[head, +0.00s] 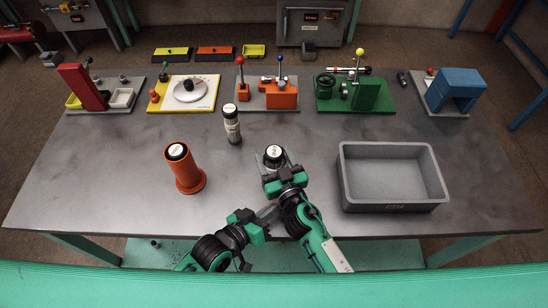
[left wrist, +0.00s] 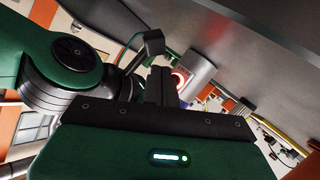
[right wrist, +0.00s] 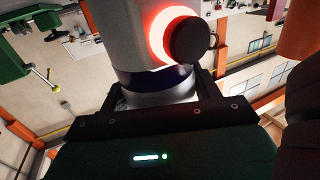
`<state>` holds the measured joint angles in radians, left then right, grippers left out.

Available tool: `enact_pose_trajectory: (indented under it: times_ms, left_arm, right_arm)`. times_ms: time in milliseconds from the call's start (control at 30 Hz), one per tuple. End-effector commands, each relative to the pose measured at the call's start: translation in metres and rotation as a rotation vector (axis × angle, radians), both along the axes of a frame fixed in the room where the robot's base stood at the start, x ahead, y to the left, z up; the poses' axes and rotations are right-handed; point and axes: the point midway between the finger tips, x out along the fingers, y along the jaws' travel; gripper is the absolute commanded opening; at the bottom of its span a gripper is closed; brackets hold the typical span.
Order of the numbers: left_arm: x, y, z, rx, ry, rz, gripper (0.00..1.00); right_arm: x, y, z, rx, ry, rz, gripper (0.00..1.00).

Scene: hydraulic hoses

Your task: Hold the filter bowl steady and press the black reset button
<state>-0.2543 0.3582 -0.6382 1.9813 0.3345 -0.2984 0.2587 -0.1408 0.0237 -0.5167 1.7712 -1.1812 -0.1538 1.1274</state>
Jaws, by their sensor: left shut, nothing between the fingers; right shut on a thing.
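The grey filter bowl (head: 274,154) has a pale-labelled black top and stands near the middle of the table. My right gripper (head: 285,176) is shut on it; the right wrist view shows the fingers around the grey bowl (right wrist: 140,45) near a dark blue band. The black reset button (right wrist: 190,40) sticks out of its side inside a glowing red ring. My left gripper (head: 268,212) is shut and empty, in front of the bowl and apart from it. In the left wrist view its closed fingers (left wrist: 160,85) point toward the bowl (left wrist: 200,75) and partly hide the glowing ring.
An orange stand (head: 185,170) with a black-topped cylinder is at left. A dark cylinder with a light band (head: 232,128) stands behind. A grey bin (head: 392,205) is at right. Several fixtures, including a green one (head: 355,95), line the back edge.

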Motion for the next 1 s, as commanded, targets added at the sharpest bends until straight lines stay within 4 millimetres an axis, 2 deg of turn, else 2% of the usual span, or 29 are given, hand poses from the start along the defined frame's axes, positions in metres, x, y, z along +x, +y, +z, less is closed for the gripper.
enact_pose_trajectory:
  times_ms: [100,300,1000]
  left_arm:
    - [0.015,-0.001,0.0,0.001,-0.002,0.0,0.0]
    - [0.027,-0.001,0.0,-0.001,0.0,-0.001,0.0]
    - [0.029,-0.001,0.0,0.0,0.0,0.0,0.0]
  right_arm:
    - [0.0,0.0,0.0,0.0,-0.001,0.0,0.35]
    - [0.0,0.0,0.0,0.0,-0.001,0.0,0.35]
    - [0.0,0.0,0.0,0.0,0.0,0.0,0.35]
